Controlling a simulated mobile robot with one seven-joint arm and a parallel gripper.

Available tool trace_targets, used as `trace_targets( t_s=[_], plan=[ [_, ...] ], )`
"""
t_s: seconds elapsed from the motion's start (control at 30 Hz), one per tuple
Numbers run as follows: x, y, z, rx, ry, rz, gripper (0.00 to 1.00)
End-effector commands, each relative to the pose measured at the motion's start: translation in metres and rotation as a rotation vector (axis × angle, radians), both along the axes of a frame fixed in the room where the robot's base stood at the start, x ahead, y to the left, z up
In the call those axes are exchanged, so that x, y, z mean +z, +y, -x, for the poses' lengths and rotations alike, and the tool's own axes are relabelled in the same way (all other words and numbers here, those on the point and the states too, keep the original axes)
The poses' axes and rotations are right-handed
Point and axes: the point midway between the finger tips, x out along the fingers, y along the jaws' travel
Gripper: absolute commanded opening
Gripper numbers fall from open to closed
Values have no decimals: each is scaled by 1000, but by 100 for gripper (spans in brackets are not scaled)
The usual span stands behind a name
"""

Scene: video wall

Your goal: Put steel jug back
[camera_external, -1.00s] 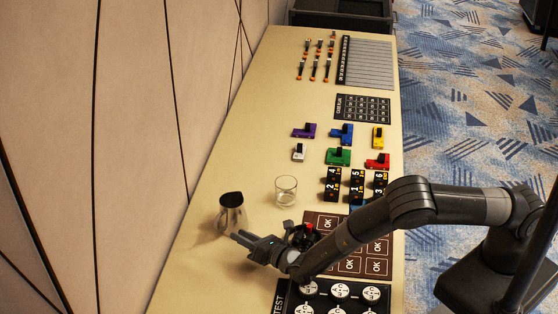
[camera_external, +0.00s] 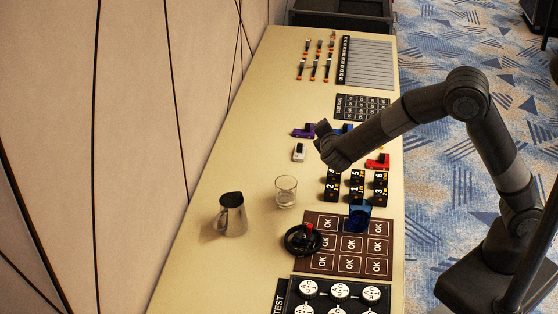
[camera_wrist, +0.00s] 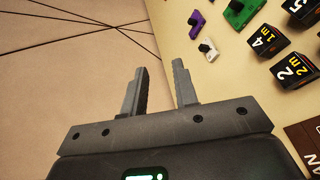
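The steel jug (camera_external: 231,216) stands upright on the left side of the long tan table, with its handle towards the front left. My gripper's fingers (camera_wrist: 159,90) are apart with nothing between them in the wrist view. In the external view my wrist is raised over the middle of the table, up and right of the jug and apart from it; the fingers are hidden there. The jug is not in the wrist view.
A clear glass (camera_external: 286,190) stands just right of the jug. A black ring with a red knob (camera_external: 304,239) and a blue cup (camera_external: 358,218) are at the brown OK mat (camera_external: 328,262). Numbered black blocks (camera_external: 357,187) stand behind. The wall (camera_external: 140,130) borders the table's left.

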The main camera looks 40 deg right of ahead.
Motion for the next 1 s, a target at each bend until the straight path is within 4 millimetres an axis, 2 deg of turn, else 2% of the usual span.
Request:
trace_targets(
  t_s=[0.03, 0.2, 0.3, 0.5, 0.6, 0.73, 1.0],
  plan=[
    [13, -28, 7, -69, 11, -61, 27],
    [40, -105, 43, -282, 58, -266, 27],
    [53, -142, 70, -394, 81, -390, 27],
    [73, -198, 132, -591, 107, -646, 27],
    [80, -216, 165, -675, 114, -776, 27],
    [89, -232, 208, -766, 111, -947, 27],
    [102, -239, 290, -900, 71, -1302, 27]
  ],
)
